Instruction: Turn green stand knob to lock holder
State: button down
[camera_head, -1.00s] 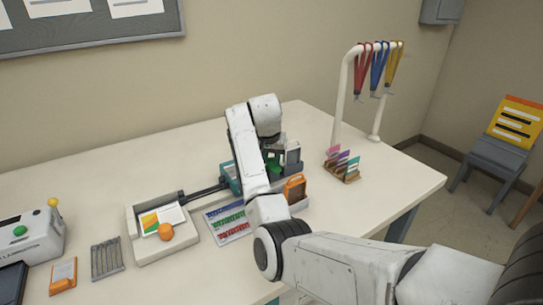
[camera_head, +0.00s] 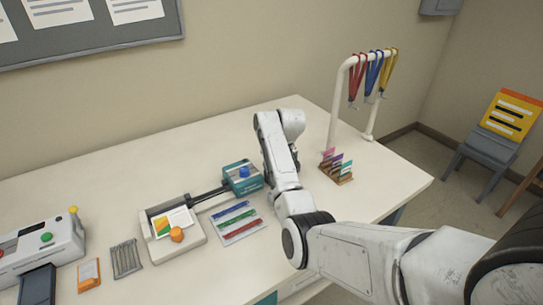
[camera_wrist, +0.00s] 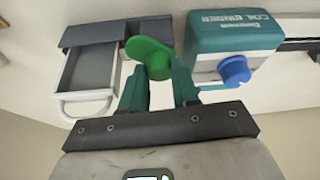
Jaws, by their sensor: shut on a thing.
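The green stand knob (camera_wrist: 150,52) has a round body and a flat lobe pointing up-left in the wrist view. My gripper (camera_wrist: 159,76) is shut on it, with one teal finger on each side. The grey holder (camera_wrist: 92,72), a tray-like frame with a pale looped handle, is just left of the knob. How the knob joins the holder is hidden. In the head view my arm covers the gripper, knob and holder.
A teal coil binder (camera_wrist: 232,45) with a blue knob is close right of the knob; it also shows in the head view (camera_head: 241,178). A card rack (camera_head: 337,168) and lanyard stand (camera_head: 334,100) stand right of my arm. The back of the table is clear.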

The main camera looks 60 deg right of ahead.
jog(key=n, duration=0.2)
jog(key=n+y, duration=0.1)
jog(key=n, duration=0.1)
jog(key=shift+d+y, duration=0.15)
jog(key=shift+y, duration=0.15)
jog(key=shift+n+y, duration=0.6)
jog(key=shift+n, duration=1.1)
jog(key=c, duration=0.8)
grip_release()
jog(key=shift+c, duration=0.2)
jog(key=b+v, duration=0.1)
jog(key=v, duration=0.9)
jog(key=shift+s+r, duration=0.2)
jog(key=shift+r, duration=0.15)
